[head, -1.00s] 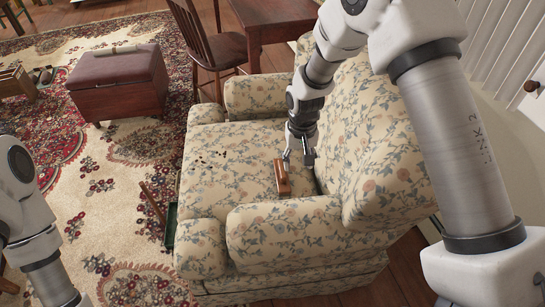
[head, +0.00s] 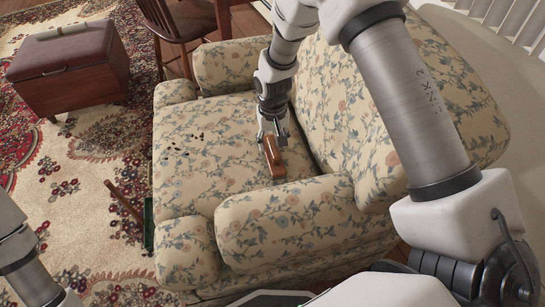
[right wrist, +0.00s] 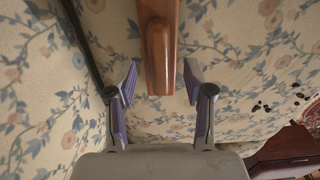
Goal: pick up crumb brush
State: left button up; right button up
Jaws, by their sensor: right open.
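The crumb brush (head: 273,160) has a brown wooden body and lies on the seat of the floral armchair (head: 215,180), near the backrest. My right gripper (head: 269,138) points down at the brush's far end. In the right wrist view my right gripper (right wrist: 160,80) is open, with one finger on each side of the near end of the brush (right wrist: 158,50). A gap shows between each finger and the wood. The brush's underside is hidden. Part of my left arm shows at the lower left of the head view, but its gripper is out of view.
Dark crumbs (head: 197,137) are scattered on the seat, left of the brush. The chair's arm (head: 285,215) and backrest (head: 345,110) rise around it. A green dustpan (head: 149,223) is beside the chair. A maroon ottoman (head: 68,65) stands on the rug, upper left.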

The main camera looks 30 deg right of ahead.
notch_tip(320, 180, down, 3)
jog(key=shift+r, duration=0.2)
grip_shut()
jog(key=shift+r, duration=0.1)
